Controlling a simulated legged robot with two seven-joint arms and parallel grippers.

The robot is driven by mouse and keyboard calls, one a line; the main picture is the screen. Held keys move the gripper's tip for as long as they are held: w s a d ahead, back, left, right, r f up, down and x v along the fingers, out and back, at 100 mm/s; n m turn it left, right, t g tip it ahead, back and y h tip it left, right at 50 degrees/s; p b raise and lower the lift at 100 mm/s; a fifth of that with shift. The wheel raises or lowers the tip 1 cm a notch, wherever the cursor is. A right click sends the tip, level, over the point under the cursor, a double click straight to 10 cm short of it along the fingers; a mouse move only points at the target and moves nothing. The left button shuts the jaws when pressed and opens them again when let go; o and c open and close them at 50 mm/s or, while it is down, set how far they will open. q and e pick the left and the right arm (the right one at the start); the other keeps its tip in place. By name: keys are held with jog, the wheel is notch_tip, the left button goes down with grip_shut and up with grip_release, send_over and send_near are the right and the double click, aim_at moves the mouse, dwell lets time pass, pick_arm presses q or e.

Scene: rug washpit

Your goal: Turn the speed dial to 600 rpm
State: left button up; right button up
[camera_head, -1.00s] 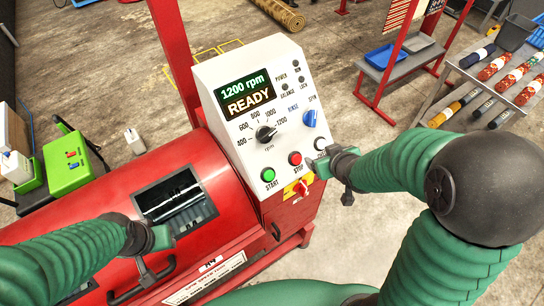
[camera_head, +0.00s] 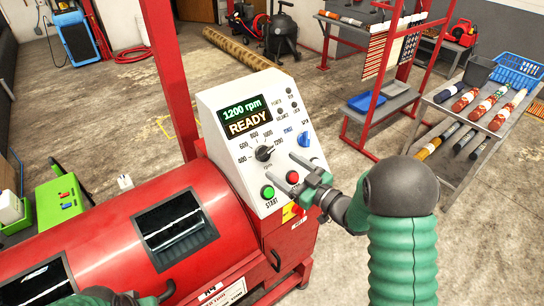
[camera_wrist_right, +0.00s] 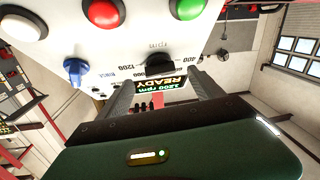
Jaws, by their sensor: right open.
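The speed dial (camera_head: 264,153) is a black knob on the white sloped control panel (camera_head: 213,101), with marks from 400 to 1200 around it. The display (camera_head: 245,115) reads 1200 rpm and READY. My right gripper (camera_head: 295,168) is open in front of the panel, to the lower right of the dial and apart from it. In the right wrist view, which is upside down, the dial (camera_wrist_right: 159,62) lies ahead, between the two spread fingers (camera_wrist_right: 163,94). My left gripper (camera_head: 132,298) is low at the left, partly cut off by the picture's edge; its jaws are unclear.
A blue knob (camera_head: 304,140) sits right of the dial. A green START button (camera_head: 267,192) and a red button (camera_head: 292,177) lie below, the red one close to my right fingers. The red drum machine (camera_head: 110,225) fills the lower left. Racks (camera_head: 480,120) stand at the right.

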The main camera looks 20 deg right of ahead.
aim_at(267, 156)
jog(key=x, duration=0.6)
jog(key=shift+s+a, duration=0.2)
jog(key=shift+a, duration=0.1)
jog(key=shift+w+d+p, duration=0.1)
jog(key=shift+w+p, duration=0.2)
jog(key=shift+w, duration=0.05)
jog(key=shift+d+f, duration=0.15)
jog(key=shift+d, duration=0.5)
jog(key=shift+a, duration=0.65)
jog(key=c, duration=0.9)
jog(key=shift+d, duration=0.1)
jog(key=c, duration=0.5)
pick_arm(q)
jog(key=shift+r, duration=0.3)
pick_arm(e)
jog(key=shift+d, duration=0.15)
